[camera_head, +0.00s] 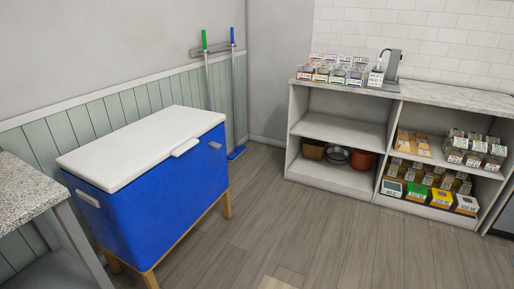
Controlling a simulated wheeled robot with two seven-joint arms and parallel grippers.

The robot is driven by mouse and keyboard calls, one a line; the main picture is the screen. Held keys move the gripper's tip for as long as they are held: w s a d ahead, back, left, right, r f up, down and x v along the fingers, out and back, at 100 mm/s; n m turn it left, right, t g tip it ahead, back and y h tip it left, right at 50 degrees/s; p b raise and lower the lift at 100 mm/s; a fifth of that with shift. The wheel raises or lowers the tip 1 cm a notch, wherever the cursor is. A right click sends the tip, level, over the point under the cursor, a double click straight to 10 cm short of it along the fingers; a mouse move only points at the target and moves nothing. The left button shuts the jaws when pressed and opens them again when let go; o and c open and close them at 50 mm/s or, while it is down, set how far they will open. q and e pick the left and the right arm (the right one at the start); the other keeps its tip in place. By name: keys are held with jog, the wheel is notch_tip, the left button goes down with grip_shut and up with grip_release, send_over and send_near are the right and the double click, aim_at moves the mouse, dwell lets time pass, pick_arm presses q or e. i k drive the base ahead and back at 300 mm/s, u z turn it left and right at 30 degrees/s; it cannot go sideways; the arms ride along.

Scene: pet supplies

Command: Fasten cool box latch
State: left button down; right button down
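The cool box (165,215) stands at the left on a wooden stand, with a blue body and a white lid (143,147). The lid lies down flat over the body. The white latch (185,147) is at the middle of the lid's front edge and seems to stick outward; I cannot tell for sure how it sits against the body. A pale handle (88,198) shows on the near end, and a small pale fitting (214,145) on the front toward the far end. Neither of my grippers shows in the head view.
A speckled counter (25,190) stands close at the left front. A shelf unit (338,128) with jars, boxes and bowls stands at the back right. Two brooms (235,85) hang on the wall behind the cool box. The wooden floor (275,215) before the box is clear.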

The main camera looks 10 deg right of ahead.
aim_at(214, 143)
jog(key=z, duration=0.3)
jog(key=i, duration=1.5)
jog(key=u, duration=0.75)
